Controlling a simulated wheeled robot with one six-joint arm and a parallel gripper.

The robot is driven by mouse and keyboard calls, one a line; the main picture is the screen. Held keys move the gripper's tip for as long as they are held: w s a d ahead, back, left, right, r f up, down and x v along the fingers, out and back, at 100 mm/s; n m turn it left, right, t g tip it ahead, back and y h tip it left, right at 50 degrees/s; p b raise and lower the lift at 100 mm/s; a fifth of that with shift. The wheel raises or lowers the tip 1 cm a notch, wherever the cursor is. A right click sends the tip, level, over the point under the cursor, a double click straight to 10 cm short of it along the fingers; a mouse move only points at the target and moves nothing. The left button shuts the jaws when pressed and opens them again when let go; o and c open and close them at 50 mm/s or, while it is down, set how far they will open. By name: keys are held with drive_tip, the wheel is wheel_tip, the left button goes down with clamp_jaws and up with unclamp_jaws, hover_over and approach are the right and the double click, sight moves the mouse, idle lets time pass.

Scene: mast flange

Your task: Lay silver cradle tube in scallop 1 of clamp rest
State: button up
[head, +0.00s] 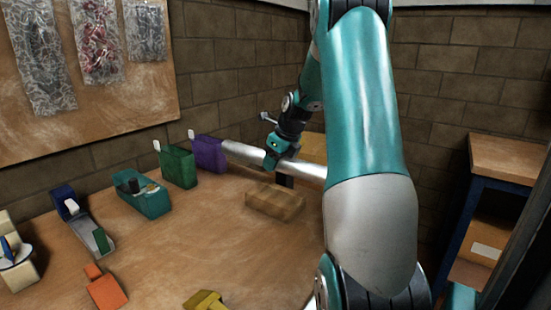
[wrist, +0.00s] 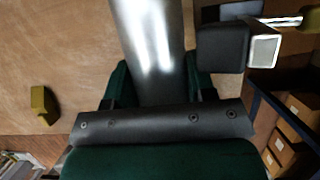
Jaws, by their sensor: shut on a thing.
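The silver tube (head: 243,153) is a long, shiny cylinder, held roughly level above the bench. My gripper (head: 276,160) is shut around it near its middle. Its left end appears right beside a purple block (head: 209,153); I cannot tell whether they touch. Its right part passes behind my arm. In the wrist view the tube (wrist: 152,45) runs from the top edge down between the green fingers of my gripper (wrist: 155,85). A tan block (head: 275,203) lies on the bench below the tube. I cannot clearly identify the clamp rest or its scallops.
A green block (head: 178,166), a teal holder (head: 141,193), a blue dispenser (head: 82,220) and an orange block (head: 105,287) stand on the left. A yellow piece (head: 205,300) lies at the front. A dark block (wrist: 223,47) is close beside the tube. A shelf unit (head: 505,160) stands right.

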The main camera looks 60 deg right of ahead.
sight(277, 191)
drive_tip(key=shift+f+b, duration=1.55)
drive_tip(key=shift+f, duration=2.75)
drive_tip(key=shift+s+a+f, duration=0.15)
drive_tip(key=shift+s+f, duration=0.1)
drive_tip(key=shift+f, duration=0.35)
drive_tip(key=shift+b, duration=0.3)
drive_tip(key=o, duration=1.2)
drive_tip(key=shift+f, duration=0.15)
drive_tip(key=p+v, duration=0.1)
drive_tip(key=v, duration=0.5)
drive_tip(key=p+v, duration=0.1)
drive_tip(key=v, duration=0.5)
drive_tip(key=p+v, duration=0.1)
drive_tip(key=v, duration=0.6)
drive_tip(key=shift+w+r, duration=0.2)
drive_tip(key=shift+w, duration=0.2)
